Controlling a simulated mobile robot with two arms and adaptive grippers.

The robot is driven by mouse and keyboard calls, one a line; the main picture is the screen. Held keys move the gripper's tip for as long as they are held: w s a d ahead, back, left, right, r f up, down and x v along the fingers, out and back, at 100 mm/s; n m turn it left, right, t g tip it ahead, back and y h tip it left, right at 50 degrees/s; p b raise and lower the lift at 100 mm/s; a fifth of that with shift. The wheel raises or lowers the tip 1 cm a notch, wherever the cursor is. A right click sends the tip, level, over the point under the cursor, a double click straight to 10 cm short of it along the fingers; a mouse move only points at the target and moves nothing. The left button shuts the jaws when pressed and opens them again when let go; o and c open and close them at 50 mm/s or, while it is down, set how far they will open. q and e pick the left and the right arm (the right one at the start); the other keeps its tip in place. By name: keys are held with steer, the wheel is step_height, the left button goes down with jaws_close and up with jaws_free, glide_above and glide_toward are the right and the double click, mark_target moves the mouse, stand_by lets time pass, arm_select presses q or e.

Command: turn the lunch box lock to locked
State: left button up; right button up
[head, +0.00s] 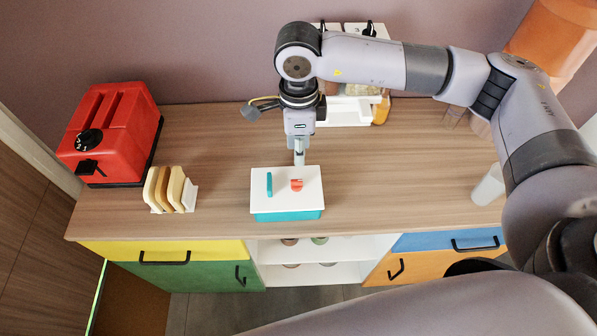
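The lunch box (288,214) stands on the wooden counter near its front edge, with a white lid over a teal body. On the lid are an upright teal bar (269,184) at the left and a small orange-red piece (296,185) near the middle, which looks like the lock. Its exact setting is too small to read. My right gripper (299,160) points down at the back edge of the lid, behind the orange-red piece. The fingers look like one narrow column, so their opening cannot be told, nor whether they touch the lid. My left gripper is not in view.
A red toaster (112,134) and a rack with bread slices (170,190) stand to the left. A white appliance (346,110) is behind my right arm. A whitish cup (489,186) stands at the right. The counter beside the box is clear.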

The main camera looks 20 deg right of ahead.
mark_target(299, 180)
step_height(299, 180, down, 10)
steer(key=p, duration=0.3)
steer(key=shift+f, duration=0.75)
steer(key=shift+c, duration=0.3)
jaws_close()
